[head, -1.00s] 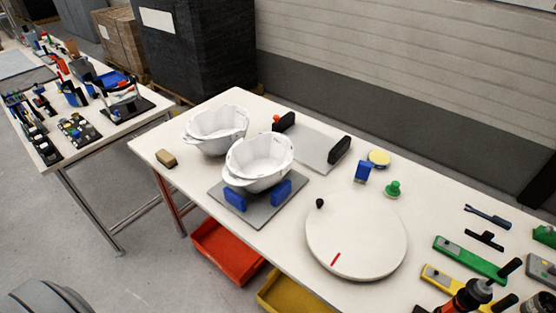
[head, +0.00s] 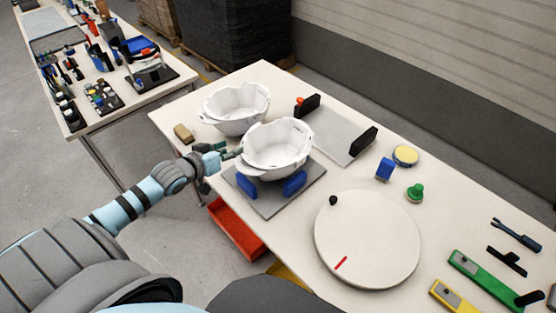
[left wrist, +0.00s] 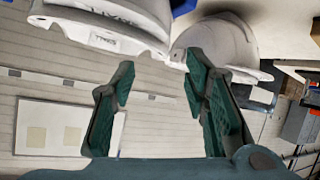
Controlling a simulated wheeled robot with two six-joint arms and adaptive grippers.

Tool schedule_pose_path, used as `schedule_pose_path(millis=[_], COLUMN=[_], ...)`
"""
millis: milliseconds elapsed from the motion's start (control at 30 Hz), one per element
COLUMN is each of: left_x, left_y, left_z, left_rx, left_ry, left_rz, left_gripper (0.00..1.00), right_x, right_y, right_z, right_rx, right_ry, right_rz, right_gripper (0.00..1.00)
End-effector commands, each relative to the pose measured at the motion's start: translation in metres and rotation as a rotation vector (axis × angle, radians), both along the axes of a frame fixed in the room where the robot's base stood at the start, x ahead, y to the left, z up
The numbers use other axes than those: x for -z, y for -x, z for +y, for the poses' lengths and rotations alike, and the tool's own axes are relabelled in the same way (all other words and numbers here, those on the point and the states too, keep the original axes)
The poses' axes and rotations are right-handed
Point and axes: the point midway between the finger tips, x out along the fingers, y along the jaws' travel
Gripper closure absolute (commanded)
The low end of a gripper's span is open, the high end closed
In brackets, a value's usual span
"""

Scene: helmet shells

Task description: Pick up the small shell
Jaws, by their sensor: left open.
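Two white helmet shells stand on the table: one, the back-left shell (head: 236,108), rests on the table, and the other, the front shell (head: 275,150), sits on blue supports (head: 294,183) on a grey plate (head: 268,205). They look alike in size here, so I cannot tell which is the small one. My left gripper (head: 230,150) is open and empty, close to the left rim of the front shell. In the left wrist view my left gripper (left wrist: 160,62) has its fingers apart, with one shell (left wrist: 100,25) at upper left and another (left wrist: 222,45) at right. Contact cannot be told.
A round white turntable (head: 367,240) stands right of the plate. A tan block (head: 183,133) lies at the left edge. A grey panel with black holders (head: 362,140) is behind. A red bin (head: 236,228) is below the edge. Tools lie at right.

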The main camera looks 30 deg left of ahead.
Motion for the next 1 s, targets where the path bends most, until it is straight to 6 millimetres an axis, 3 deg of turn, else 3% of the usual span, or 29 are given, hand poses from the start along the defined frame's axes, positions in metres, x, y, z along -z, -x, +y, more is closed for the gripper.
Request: schedule_pose_path(millis=[33, 100, 367, 600, 867, 1000], left_x=[0.019, 0.026, 0.035, 0.055, 0.055, 0.055], left_y=[-0.011, -0.025, -0.052, -0.09, -0.095, -0.095], left_z=[0.001, 0.001, 0.002, 0.002, 0.002, 0.002], left_rx=[-0.006, -0.004, -0.002, -0.003, 0.0, 0.0], left_ry=[0.005, 0.004, 0.0, 0.002, -0.002, -0.002], left_rz=[-0.004, -0.003, 0.001, 0.001, 0.003, 0.003], left_gripper=[0.59, 0.59, 0.59, 0.59, 0.59, 0.81], right_x=[0.023, 0.031, 0.041, 0.062, 0.06, 0.06], right_y=[-0.003, -0.005, 0.001, 0.004, 0.003, 0.003], right_z=[0.0, 0.001, 0.003, 0.002, 0.001, 0.0], right_rx=[0.0, 0.0, 0.002, 0.001, 0.0, 0.0], right_ry=[0.0, 0.0, -0.004, -0.003, -0.001, 0.0], right_rz=[-0.006, -0.009, 0.003, 0.007, 0.006, 0.005], right_gripper=[0.6, 0.6, 0.6, 0.6, 0.6, 0.6])
